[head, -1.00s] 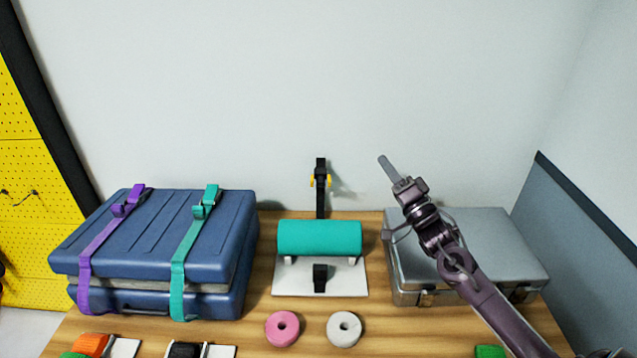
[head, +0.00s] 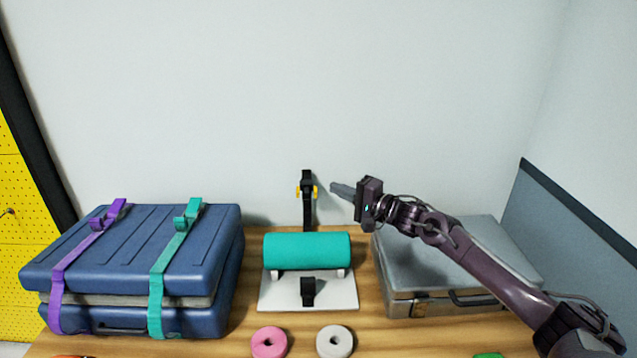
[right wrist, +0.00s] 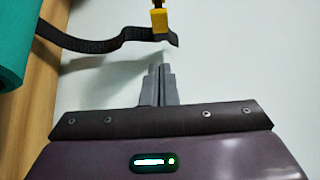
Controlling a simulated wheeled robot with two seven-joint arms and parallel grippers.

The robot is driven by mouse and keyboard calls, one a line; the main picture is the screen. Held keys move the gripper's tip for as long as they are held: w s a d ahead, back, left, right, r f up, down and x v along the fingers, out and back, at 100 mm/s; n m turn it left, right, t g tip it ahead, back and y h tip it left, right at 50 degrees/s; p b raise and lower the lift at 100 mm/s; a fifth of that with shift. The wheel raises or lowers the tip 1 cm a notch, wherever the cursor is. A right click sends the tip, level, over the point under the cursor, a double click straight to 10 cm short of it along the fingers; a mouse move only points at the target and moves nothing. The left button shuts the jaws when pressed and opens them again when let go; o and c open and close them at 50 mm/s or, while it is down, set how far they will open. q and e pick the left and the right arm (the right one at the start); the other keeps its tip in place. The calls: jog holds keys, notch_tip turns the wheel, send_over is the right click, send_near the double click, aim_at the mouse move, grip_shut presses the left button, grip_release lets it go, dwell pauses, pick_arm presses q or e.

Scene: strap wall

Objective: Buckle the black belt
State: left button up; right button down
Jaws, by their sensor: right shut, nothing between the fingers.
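The black belt (head: 308,213) stands upright behind the teal roll (head: 305,251), with yellow parts (head: 315,191) near its top. In the right wrist view the black strap (right wrist: 95,45) runs from beside the teal roll (right wrist: 14,40) to a yellow piece (right wrist: 160,20), its end just beyond my fingertips. A black buckle piece (head: 308,290) sits on the white base plate (head: 338,295) in front of the roll. My right gripper (head: 333,187) is shut and empty, just right of the belt's top and apart from it. My left gripper is not in view.
A blue case (head: 150,240) with purple and teal straps stands at the left. A grey metal case (head: 455,262) lies at the right under my right arm. A pink roll (head: 269,343) and a grey roll (head: 335,342) lie in front. The wall (head: 300,80) is close behind.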

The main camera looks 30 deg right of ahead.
jog(key=shift+x, duration=3.3)
jog(key=shift+a+p, duration=0.1)
jog(key=shift+p, duration=0.2)
